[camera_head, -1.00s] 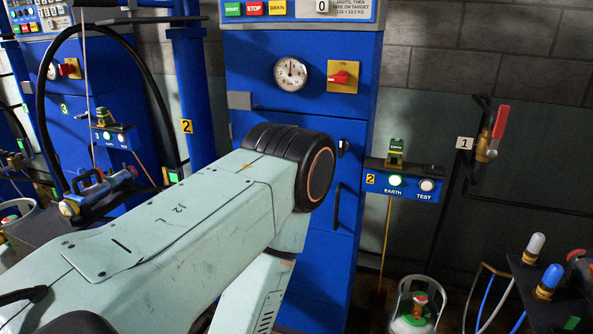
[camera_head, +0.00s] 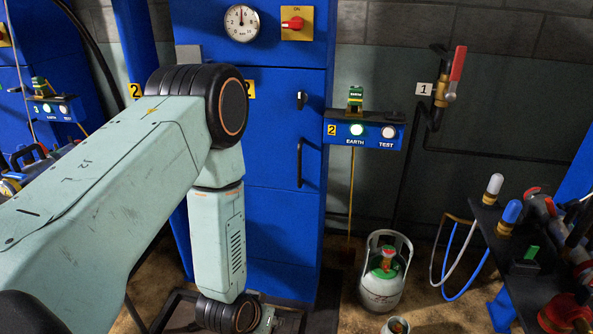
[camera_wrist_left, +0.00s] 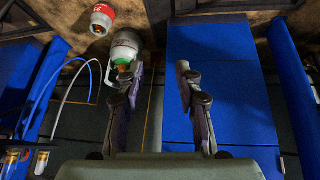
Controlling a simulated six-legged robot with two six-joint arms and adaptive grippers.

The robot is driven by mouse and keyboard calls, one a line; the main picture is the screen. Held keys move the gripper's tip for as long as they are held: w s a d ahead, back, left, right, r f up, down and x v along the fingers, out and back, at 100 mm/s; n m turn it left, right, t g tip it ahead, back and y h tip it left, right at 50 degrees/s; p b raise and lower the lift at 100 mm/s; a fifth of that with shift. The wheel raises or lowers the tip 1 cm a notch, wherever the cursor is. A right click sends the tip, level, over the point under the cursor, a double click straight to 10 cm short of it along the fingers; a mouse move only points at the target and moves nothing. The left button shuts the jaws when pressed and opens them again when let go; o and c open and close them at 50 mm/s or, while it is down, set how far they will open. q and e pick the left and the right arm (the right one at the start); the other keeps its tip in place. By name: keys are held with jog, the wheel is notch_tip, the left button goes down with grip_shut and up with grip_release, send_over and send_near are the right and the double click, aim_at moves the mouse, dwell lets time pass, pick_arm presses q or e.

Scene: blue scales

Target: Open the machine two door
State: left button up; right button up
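Machine two is the blue cabinet (camera_head: 272,140) in the middle of the head view, with a round gauge and a red switch above its door. My right gripper is not in view.
A blue EARTH/TEST box (camera_head: 364,132) with a green light stands right of the cabinet. A gas bottle (camera_head: 384,280) stands on the floor below it. A red-handled valve (camera_head: 455,72) is on the wall. A dark bench (camera_head: 525,235) with hoses and fittings is at right.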

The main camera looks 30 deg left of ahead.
pick_arm(q)
jog(key=w+a+r+t+b, duration=0.1)
jog(key=w+a+r+t, duration=0.15)
jog(key=w, duration=0.45)
jog(key=w+a+r+t+b, duration=0.1)
jog(key=w+a+r+t, duration=0.15)
jog(key=w, duration=0.55)
jog(key=m+t+y, duration=0.1)
jog(key=t, duration=0.6)
send_near(299, 163)
jog(key=w, duration=0.3)
jog(key=w+b, duration=0.1)
jog(key=w, duration=0.1)
jog(key=w+b, duration=0.1)
jog(key=w, duration=0.2)
jog(key=shift+w+a+b, duration=0.2)
jog(key=shift+w+b, duration=0.1)
jog(key=shift+b, duration=0.05)
jog(key=shift+w+a+r+b, duration=0.1)
jog(key=shift+w+b, duration=0.25)
jog(key=shift+w, duration=0.65)
grip_shut()
